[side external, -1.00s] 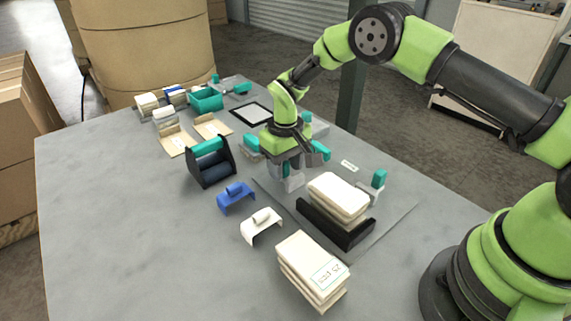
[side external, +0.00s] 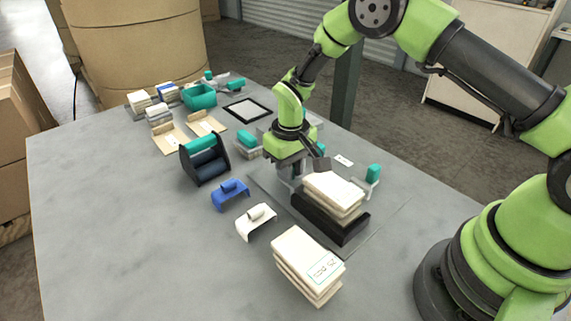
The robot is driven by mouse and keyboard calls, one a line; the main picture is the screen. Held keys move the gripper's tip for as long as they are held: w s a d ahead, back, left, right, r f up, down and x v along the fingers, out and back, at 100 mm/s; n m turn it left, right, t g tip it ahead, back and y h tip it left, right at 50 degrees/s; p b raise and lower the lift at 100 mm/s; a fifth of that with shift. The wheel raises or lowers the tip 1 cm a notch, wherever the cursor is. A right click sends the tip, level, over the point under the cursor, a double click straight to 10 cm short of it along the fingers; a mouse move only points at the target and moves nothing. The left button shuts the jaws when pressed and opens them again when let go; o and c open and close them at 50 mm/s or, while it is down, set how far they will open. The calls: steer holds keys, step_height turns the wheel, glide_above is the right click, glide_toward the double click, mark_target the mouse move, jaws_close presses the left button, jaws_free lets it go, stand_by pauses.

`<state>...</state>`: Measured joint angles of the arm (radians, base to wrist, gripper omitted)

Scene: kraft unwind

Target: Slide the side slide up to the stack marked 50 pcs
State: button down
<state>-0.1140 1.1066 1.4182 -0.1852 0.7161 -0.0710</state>
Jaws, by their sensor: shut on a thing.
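My gripper (side external: 291,170) is low over the grey plate, just left of and behind a cream paper stack (side external: 334,193). It is shut on a pale grey piece, which I take to be the side slide; the gripper hides most of it. I cannot tell whether this piece touches the stack. The stack stands on the plate behind a black fence (side external: 330,221); no count mark on it is readable. Another grey piece with a teal knob (side external: 373,173) stands at the stack's right. A separate stack (side external: 300,258) in front bears a label that seems to read 25 pcs.
A white saddle-shaped piece (side external: 256,222), a blue one (side external: 230,195) and a black holder with a teal bar (side external: 204,158) stand on the left. Small stacks and a teal bin (side external: 200,96) are at the back. The table's left front is clear.

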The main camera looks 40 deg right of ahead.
steer(key=c, duration=1)
jaws_free()
step_height(320, 180, up, 10)
steer(key=shift+f, duration=0.1)
